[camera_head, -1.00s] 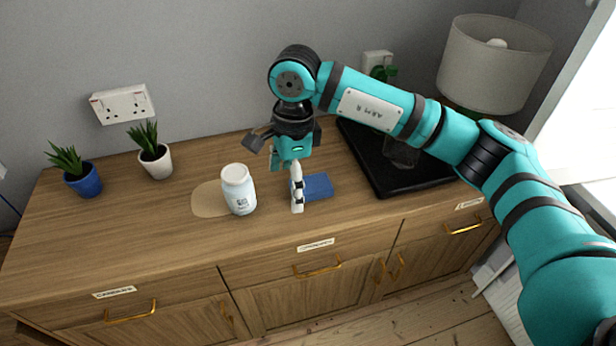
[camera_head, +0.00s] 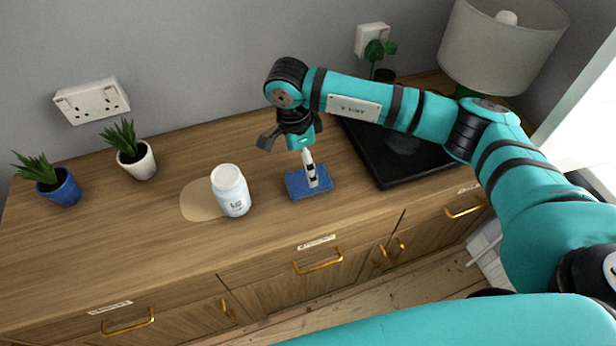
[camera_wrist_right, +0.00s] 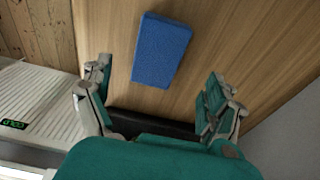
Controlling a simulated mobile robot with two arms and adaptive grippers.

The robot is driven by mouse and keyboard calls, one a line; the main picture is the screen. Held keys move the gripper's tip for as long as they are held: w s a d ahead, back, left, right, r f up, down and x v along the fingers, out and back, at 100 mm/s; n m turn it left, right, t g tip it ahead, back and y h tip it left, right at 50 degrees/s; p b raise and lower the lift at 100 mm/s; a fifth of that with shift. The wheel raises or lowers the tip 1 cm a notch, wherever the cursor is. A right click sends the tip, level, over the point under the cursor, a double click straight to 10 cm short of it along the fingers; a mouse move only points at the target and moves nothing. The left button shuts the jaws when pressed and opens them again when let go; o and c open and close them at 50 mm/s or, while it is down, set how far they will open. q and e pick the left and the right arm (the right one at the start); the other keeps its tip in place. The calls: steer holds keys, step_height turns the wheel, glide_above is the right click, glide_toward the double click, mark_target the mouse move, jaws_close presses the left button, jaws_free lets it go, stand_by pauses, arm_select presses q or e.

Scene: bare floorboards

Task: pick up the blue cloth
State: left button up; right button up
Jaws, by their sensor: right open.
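The blue cloth (camera_head: 297,184) lies flat on the wooden cabinet top, right of the white jar. My right gripper (camera_head: 310,180) is over it in the head view, pointing down, and hides part of it. In the right wrist view the whole cloth (camera_wrist_right: 161,50) shows as a folded blue rectangle, ahead of the fingertips. There the right gripper (camera_wrist_right: 155,85) has its fingers wide apart with nothing between them. How high the fingertips are above the cloth I cannot tell. My left gripper is not in view.
A white jar (camera_head: 231,190) stands by a beige round patch (camera_head: 198,201). Two potted plants (camera_head: 137,158) stand at the left. A black tray (camera_head: 398,160) and a lamp (camera_head: 497,42) are at the right. The left front of the top is clear.

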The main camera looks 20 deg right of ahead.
mark_target(296, 182)
steer(key=shift+s+d+f, duration=0.1)
steer(key=shift+d+f, duration=0.05)
steer(key=shift+f, duration=0.75)
steer(key=f, duration=0.1)
steer(key=f+p, duration=0.1)
steer(key=f, duration=0.1)
steer(key=shift+s+d+f+p, duration=0.15)
steer(key=shift+d+f+p, duration=0.1)
steer(key=shift+f+p, duration=0.15)
steer(key=shift+d+f, duration=0.1)
steer(key=shift+f, duration=0.4)
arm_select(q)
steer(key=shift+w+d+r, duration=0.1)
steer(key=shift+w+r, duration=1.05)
arm_select(e)
steer(key=c, duration=1.2)
